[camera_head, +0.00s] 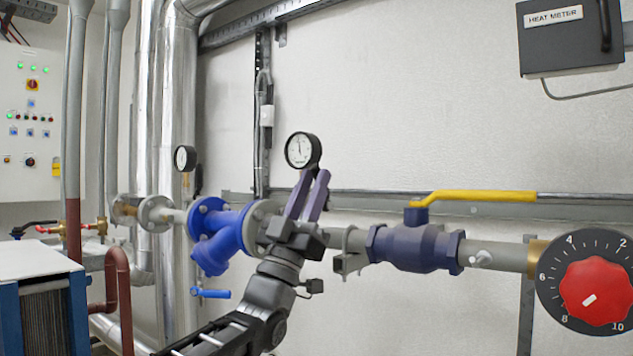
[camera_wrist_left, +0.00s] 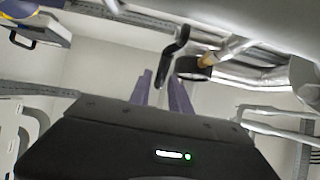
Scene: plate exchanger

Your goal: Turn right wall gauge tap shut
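The right wall gauge (camera_head: 302,150), round with a white dial and black rim, stands above the pipe in the middle of the head view. My left gripper (camera_head: 314,177) reaches up from below, its two purple fingers upright and a little apart, just under the dial. They cover the gauge's stem and tap in the head view. My right gripper is not in view.
A blue strainer (camera_head: 230,232) and a dark blue valve (camera_head: 415,248) with a yellow lever (camera_head: 478,196) flank the gripper. A second gauge (camera_head: 185,158) stands left. A red dial knob (camera_head: 597,293) is at right.

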